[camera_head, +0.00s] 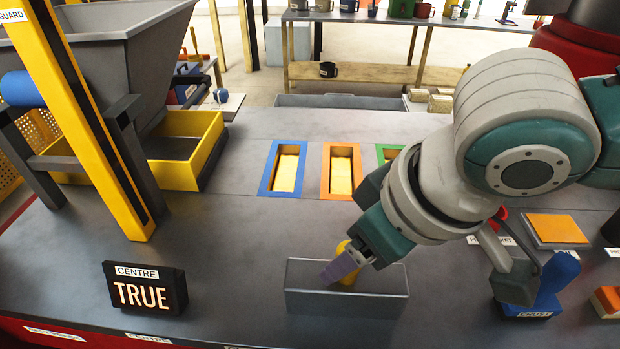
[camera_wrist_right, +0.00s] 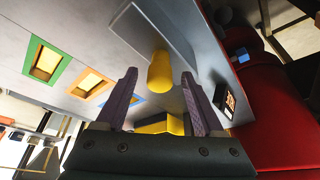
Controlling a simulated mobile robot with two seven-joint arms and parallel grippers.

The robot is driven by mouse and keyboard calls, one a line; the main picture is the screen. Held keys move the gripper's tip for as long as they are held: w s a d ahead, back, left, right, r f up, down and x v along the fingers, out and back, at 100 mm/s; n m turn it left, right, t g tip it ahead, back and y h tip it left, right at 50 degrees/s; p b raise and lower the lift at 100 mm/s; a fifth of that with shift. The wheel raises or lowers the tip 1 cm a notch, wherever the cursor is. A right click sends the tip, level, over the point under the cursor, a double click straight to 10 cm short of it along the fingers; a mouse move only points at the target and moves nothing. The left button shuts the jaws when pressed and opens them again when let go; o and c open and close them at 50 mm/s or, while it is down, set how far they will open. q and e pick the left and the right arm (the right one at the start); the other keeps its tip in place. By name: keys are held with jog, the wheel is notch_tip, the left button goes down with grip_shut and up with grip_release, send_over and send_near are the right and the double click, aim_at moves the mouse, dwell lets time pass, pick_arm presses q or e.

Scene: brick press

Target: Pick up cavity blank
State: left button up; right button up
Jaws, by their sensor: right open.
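A yellow cylinder (camera_wrist_right: 160,70), which looks like the cavity blank, stands at the long grey block (camera_head: 345,302) near the front of the bench. In the head view the yellow cylinder (camera_head: 349,279) is partly hidden by my right gripper (camera_head: 338,270), whose purple finger is over the block's back edge. In the right wrist view my right gripper (camera_wrist_right: 158,75) is open, its two purple fingers on either side of the cylinder in the picture, with the cylinder beyond the tips. I cannot tell whether they touch it. My left gripper is not in view.
Blue (camera_head: 272,170), orange (camera_head: 326,172) and green (camera_head: 380,152) framed pockets lie behind. A TRUE sign (camera_head: 146,292) stands left, near a yellow post (camera_head: 98,120) and yellow tray (camera_head: 212,150). A blue CRUST tool (camera_head: 550,285) stands right.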

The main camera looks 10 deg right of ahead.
jog(key=shift+w+f, duration=0.1)
jog(key=shift+f, duration=0.1)
grip_shut()
dwell(0.5)
jog(key=shift+a+r, duration=0.1)
jog(key=shift+r, duration=0.05)
dwell(0.7)
